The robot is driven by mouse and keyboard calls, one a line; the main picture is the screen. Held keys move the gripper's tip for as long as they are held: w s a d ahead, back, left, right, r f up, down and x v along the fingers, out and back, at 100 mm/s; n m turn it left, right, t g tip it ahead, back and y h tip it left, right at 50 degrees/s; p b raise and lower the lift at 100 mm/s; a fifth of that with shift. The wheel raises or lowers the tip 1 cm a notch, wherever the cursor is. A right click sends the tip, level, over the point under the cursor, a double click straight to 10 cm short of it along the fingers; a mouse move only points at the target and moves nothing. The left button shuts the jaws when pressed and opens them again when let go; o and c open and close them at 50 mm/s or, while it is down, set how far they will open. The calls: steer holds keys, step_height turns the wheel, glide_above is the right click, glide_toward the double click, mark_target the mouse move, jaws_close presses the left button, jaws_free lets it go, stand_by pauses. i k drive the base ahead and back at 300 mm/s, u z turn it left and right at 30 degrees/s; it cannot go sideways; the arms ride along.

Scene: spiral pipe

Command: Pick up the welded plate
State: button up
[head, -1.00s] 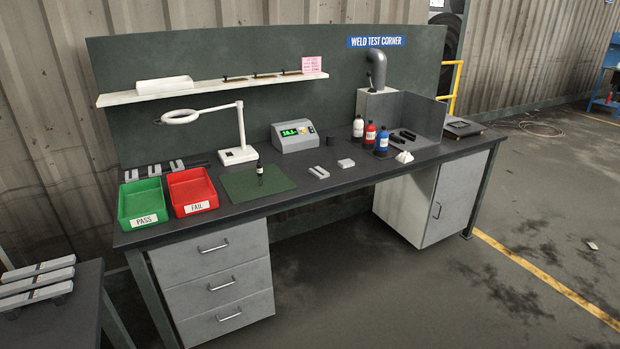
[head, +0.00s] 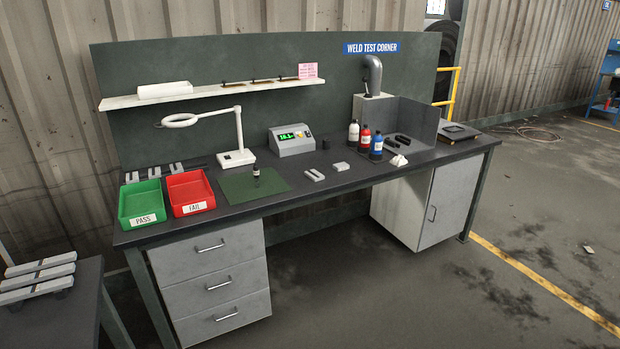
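Several long light-grey plates (head: 38,277) lie side by side on a low dark side table (head: 60,325) at the lower left. Each has a dark line across its middle that looks like a weld seam. A small grey plate-like piece (head: 314,175) also lies on the workbench (head: 290,205), right of the green mat (head: 252,184). I cannot tell whether it is welded. My gripper is not in view.
A green PASS bin (head: 143,203) and a red FAIL bin (head: 190,192) stand at the bench's left end. A magnifier lamp (head: 237,157), a digital meter (head: 291,139) and white, red and blue bottles (head: 364,142) stand further along. Floor is open at the right.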

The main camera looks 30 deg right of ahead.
mark_target(313, 174)
steer(key=z, duration=0.1)
steer(key=i, duration=0.95)
steer(key=u, duration=0.05)
